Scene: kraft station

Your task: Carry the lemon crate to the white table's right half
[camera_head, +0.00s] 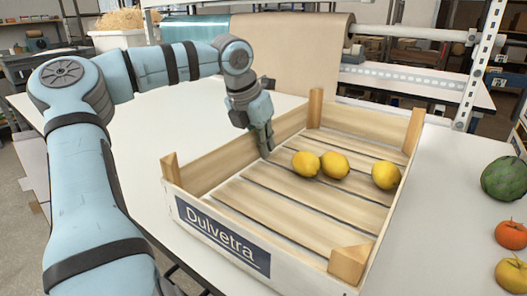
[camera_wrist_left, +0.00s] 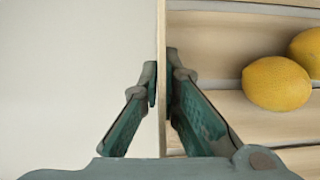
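The lemon crate (camera_head: 210,165) is a pale wooden slatted box with corner posts and a dark "Dulvetra" label on its front. It is at the centre of the head view, over the white table (camera_head: 150,125). Three lemons lie inside: two close together (camera_head: 335,165) and one apart (camera_head: 386,175). My left gripper (camera_head: 265,148) is at the crate's left wall. In the left wrist view its fingers (camera_wrist_left: 161,85) sit on either side of the thin wall (camera_wrist_left: 162,40), shut on it. Whether the crate touches the table is unclear. My right gripper is not in view.
A kraft paper roll (camera_head: 290,50) on a rack is behind the crate. A white bin (camera_head: 120,38) is at the back left.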

